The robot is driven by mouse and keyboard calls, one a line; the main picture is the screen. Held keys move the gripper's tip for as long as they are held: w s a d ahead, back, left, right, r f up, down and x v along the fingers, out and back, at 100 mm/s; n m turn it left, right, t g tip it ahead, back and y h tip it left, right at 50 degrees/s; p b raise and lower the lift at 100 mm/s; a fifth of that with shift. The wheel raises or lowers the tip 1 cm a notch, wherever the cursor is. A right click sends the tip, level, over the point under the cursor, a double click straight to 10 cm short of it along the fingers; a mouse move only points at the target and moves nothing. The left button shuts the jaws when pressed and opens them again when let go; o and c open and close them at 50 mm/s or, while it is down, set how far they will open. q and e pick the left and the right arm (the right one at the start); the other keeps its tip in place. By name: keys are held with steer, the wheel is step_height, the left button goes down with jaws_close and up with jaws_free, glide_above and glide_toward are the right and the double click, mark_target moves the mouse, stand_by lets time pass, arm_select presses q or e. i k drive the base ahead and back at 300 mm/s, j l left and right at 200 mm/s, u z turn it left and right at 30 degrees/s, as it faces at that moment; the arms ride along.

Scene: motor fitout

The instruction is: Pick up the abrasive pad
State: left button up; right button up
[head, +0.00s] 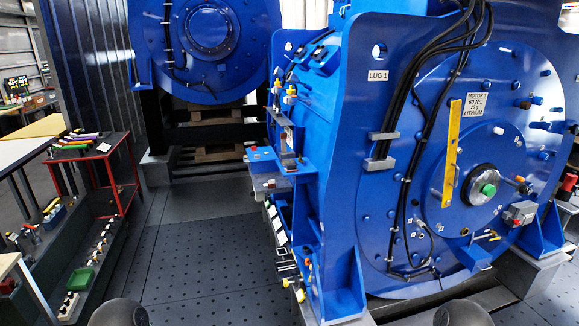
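No object can be identified for certain as the abrasive pad. A flat green block (80,279) lies on the lower level of the dark trolley at the left; I cannot tell whether it is the pad. Small coloured items (75,142) lie on the red-framed cart's top, too small to make out. Neither gripper is in view. Only dark rounded parts of my own arms show at the bottom edge.
A large blue motor (345,120) with cables and a yellow bar (452,150) fills the right. Another blue motor (205,35) stands behind. A red-framed cart (104,150) stands left. The dark perforated floor (195,250) between them is clear.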

mark_target(291, 168)
steer(key=i+j+z, duration=0.15)
steer(key=i+j, duration=0.3)
steer(key=i+j+z, duration=0.15)
steer(key=i+j, duration=0.3)
steer(key=i+j+z, duration=0.15)
steer(key=i+j, duration=0.25)
steer(key=j, duration=0.3)
